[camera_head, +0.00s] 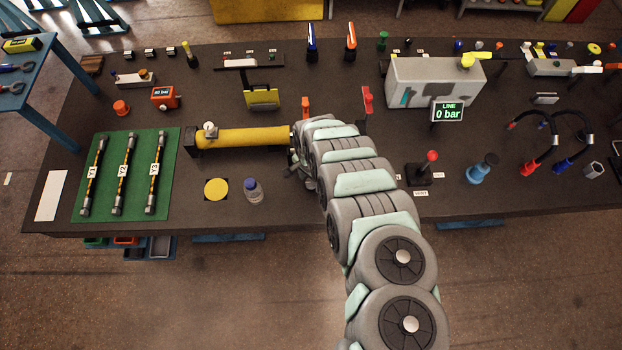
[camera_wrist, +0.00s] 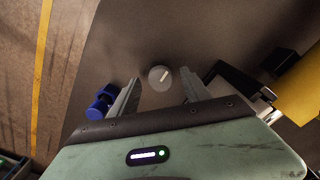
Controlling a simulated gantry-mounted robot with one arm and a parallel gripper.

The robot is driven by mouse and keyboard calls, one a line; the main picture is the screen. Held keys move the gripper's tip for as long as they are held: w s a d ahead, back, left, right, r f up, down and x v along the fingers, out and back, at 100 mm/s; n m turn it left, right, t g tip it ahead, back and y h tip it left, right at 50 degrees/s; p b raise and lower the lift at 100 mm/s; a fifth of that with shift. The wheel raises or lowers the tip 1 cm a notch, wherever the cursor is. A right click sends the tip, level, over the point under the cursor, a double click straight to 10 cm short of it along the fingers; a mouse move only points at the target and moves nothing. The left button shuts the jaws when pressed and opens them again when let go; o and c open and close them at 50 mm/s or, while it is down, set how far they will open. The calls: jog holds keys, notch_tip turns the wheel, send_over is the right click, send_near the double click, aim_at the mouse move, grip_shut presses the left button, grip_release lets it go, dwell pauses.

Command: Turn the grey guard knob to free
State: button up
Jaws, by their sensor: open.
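The grey guard knob (camera_wrist: 161,79) is a small round dial with a white pointer line, set on the dark bench top. In the wrist view its pointer slants up to the right. My gripper (camera_wrist: 160,77) is open, its two grey fingers on either side of the knob with a visible gap on each side. The height of the fingertips above the knob is hard to tell. In the head view my gripper (camera_head: 301,168) is at the right end of the yellow cylinder, partly hidden by my arm. I cannot make out the knob there.
The yellow cylinder (camera_head: 243,138) lies left of my gripper. A red upright part (camera_head: 367,100) and a red-knobbed lever (camera_head: 432,157) are to the right. The bench's front edge is close.

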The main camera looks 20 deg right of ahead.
jog(key=shift+f, duration=0.1)
grip_shut()
dwell(0.7)
